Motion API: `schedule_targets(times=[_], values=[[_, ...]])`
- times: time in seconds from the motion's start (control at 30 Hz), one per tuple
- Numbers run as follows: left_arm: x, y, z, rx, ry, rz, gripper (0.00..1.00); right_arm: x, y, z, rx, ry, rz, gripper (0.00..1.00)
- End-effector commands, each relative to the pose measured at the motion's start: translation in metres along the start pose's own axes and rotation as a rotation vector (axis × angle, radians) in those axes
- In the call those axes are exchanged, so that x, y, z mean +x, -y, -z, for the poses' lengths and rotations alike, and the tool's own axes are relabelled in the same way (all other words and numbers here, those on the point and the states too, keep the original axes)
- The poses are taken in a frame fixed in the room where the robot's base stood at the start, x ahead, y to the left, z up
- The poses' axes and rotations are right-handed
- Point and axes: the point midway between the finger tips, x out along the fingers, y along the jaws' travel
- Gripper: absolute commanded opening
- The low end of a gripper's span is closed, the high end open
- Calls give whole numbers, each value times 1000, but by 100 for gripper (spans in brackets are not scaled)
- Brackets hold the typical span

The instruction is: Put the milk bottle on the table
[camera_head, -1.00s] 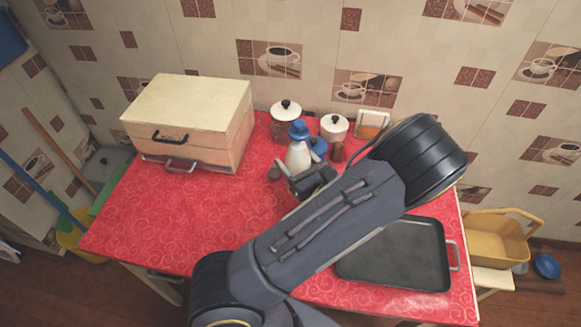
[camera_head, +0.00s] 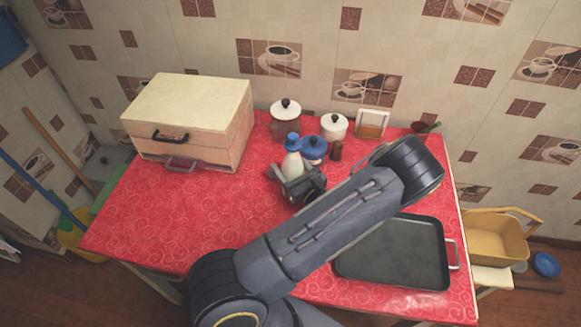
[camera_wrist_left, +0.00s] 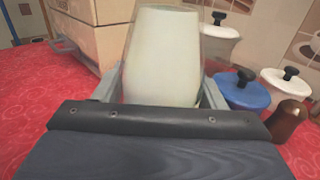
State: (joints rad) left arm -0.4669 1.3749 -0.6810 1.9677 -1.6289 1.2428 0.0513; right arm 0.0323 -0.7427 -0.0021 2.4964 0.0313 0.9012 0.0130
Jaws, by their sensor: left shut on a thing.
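The milk bottle (camera_head: 292,165) is whitish with a blue cap and stands roughly upright over the red table (camera_head: 190,215). My left gripper (camera_head: 289,180) is shut on it. In the left wrist view the pale bottle (camera_wrist_left: 162,60) fills the space between the fingers of my left gripper (camera_wrist_left: 160,92). Its base is hidden behind the gripper, so I cannot tell whether it touches the tabletop. My right gripper is not in view.
A blue-lidded pot (camera_head: 315,150) is close right of the bottle, with white-lidded jars (camera_head: 285,118) and a brown shaker (camera_head: 336,151) nearby. A wooden box (camera_head: 190,120) stands at the back left. A dark tray (camera_head: 395,255) lies front right. The left front tabletop is clear.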

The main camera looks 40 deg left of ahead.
Motion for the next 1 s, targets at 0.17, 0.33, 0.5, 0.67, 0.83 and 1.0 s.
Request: schedule_targets(times=[0.17,0.33,0.5,0.67,0.83,1.0], values=[[0,0,2,-1,5,0,12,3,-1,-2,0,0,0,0],[0,0,4,0,0,0,79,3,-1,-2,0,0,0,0],[0,0,4,0,0,0,86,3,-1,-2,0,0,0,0],[0,0,3,0,0,0,86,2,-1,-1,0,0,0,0],[-11,1,1,-2,-2,3,86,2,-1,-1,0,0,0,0],[-45,2,2,-1,-2,6,86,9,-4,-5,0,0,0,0]])
